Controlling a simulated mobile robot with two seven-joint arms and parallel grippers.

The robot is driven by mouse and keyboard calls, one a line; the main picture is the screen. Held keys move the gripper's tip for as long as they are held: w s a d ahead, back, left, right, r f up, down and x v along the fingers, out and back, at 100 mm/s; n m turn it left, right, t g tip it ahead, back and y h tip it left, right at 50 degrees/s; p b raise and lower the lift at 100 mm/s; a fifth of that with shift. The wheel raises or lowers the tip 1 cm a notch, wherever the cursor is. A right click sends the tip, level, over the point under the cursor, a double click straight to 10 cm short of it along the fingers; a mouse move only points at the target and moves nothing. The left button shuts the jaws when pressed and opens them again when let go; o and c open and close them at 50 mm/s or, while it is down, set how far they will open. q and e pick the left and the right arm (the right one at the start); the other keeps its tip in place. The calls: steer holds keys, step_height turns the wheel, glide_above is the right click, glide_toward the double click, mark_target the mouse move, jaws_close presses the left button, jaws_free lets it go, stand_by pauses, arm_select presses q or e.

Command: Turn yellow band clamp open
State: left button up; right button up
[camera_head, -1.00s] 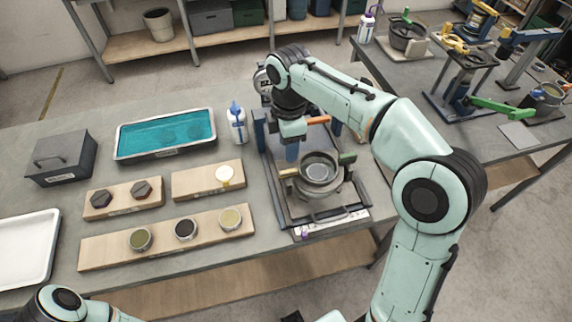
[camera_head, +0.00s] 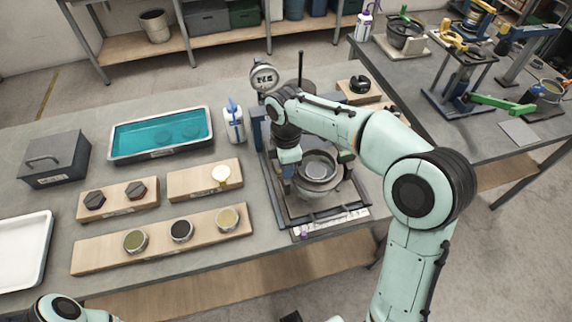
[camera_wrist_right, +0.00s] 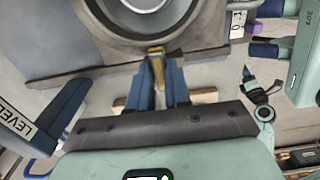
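The round metal vessel (camera_head: 318,190) stands on a dark-framed stand on the table, with a band around its rim. In the right wrist view, the yellow clamp lever (camera_wrist_right: 157,66) sticks out from the edge of the round part (camera_wrist_right: 150,14). My right gripper (camera_wrist_right: 158,82) has its two blue fingertips on either side of this lever, close to it. Whether they press on it I cannot tell. In the head view, my right gripper (camera_head: 288,172) points down at the left side of the vessel and hides the lever. My left gripper is outside the view.
A white bottle with a blue cap (camera_head: 234,124) and a teal tray (camera_head: 160,134) stand left of the stand. A round gauge (camera_head: 264,77) rises behind it. Wooden boards with pots and knobs (camera_head: 165,240) lie to the left.

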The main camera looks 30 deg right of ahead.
jaws_close()
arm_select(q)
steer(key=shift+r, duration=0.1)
arm_select(e)
steer(key=m, duration=0.3)
steer(key=shift+m+p, duration=0.3)
steer(key=shift+p, duration=0.1)
steer(key=m, duration=0.4)
steer(key=shift+s+a+m, duration=0.1)
steer(key=shift+m, duration=0.2)
steer(key=m+p, duration=0.1)
steer(key=m, duration=0.4)
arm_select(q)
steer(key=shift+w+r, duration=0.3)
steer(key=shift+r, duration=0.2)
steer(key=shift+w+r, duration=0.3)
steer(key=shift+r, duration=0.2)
arm_select(e)
steer(key=shift+a+m, duration=0.1)
steer(key=shift+m, duration=2.2)
